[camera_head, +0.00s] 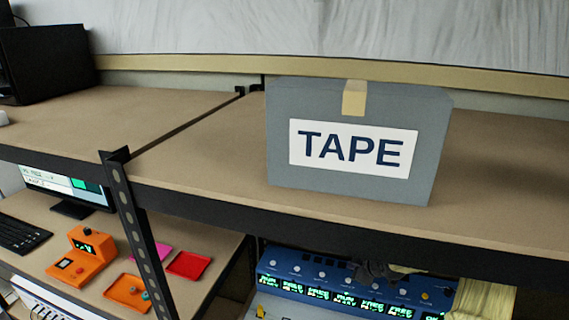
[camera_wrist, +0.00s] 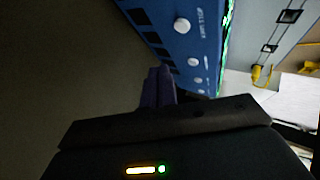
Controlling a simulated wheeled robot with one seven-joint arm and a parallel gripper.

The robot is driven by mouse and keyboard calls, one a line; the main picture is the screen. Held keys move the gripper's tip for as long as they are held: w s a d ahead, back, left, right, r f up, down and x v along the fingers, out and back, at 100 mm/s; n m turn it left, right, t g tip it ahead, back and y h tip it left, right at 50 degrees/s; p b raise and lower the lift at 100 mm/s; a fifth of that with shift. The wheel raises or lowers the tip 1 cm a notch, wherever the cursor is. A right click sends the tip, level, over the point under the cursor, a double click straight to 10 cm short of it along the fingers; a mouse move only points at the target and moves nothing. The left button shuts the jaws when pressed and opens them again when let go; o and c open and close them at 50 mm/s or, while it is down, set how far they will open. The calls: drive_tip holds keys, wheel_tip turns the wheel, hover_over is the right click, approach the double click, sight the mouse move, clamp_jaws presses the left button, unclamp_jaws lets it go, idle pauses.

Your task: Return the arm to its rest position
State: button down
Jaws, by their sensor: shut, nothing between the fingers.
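My gripper (camera_wrist: 158,88) shows in the wrist view as dark fingers held together, with nothing between them. Its black body with a small lit indicator fills the bottom of that view. A blue device (camera_wrist: 178,38) with white knobs and green lights is close beyond the fingertips, in a turned view. I cannot tell whether the fingers touch it. In the head view the blue device (camera_head: 315,275) sits under the shelf, with a row of green displays. A dark shape in front of its right half may be my gripper, but it is too small to tell.
A grey box labelled TAPE (camera_head: 355,187) stands on the upper shelf (camera_head: 215,160). A black shelf post (camera_head: 143,235) stands at left. Below are an orange device (camera_head: 82,255), an orange tray (camera_head: 127,292), a red tray (camera_head: 189,265) and a monitor (camera_head: 68,188).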

drive_tip(key=shift+f+b, duration=1.15)
drive_tip(key=shift+f, duration=1.05)
